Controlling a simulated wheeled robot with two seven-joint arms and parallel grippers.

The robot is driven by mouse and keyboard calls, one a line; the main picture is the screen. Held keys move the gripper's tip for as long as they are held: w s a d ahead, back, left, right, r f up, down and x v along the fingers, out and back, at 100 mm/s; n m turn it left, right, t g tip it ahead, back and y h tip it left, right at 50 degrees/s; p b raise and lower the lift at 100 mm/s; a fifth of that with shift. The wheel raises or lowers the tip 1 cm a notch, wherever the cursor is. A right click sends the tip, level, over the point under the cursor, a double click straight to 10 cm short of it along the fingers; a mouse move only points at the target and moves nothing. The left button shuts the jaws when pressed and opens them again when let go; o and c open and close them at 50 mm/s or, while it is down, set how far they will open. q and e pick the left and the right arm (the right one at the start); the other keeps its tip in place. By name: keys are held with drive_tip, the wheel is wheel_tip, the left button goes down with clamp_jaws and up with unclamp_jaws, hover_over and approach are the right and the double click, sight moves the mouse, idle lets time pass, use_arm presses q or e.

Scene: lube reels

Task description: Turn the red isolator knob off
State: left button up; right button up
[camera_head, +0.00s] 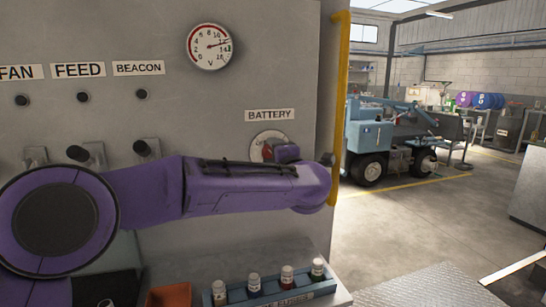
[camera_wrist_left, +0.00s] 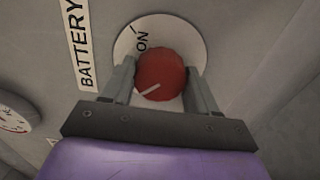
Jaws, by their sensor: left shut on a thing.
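The red isolator knob (camera_wrist_left: 160,70) sits on a round white dial plate (camera_wrist_left: 185,37) with the word ON on it. The knob's white pointer line points to the lower left in the left wrist view, away from ON. My left gripper (camera_wrist_left: 163,82) is shut on the knob, one finger on each side. In the head view the plate (camera_head: 264,138) is below the BATTERY label (camera_head: 270,115), and my purple left arm hides its lower part. Only a sliver of the red knob (camera_head: 267,152) shows there. My right gripper is not in view.
A yellow rail (camera_head: 341,100) runs down the panel's right edge, close to my left wrist. Toggle switches (camera_head: 147,147) are left on the panel.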

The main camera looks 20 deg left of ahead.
use_arm(q)
drive_tip(key=o, duration=0.8)
drive_tip(key=shift+f, duration=0.25)
drive_tip(key=shift+o, duration=1.2)
drive_tip(key=shift+r, duration=0.15)
drive_tip(key=shift+s+d, duration=0.1)
drive_tip(key=b+v, duration=0.2)
drive_tip(key=v, duration=0.8)
drive_tip(key=shift+s+d, duration=0.2)
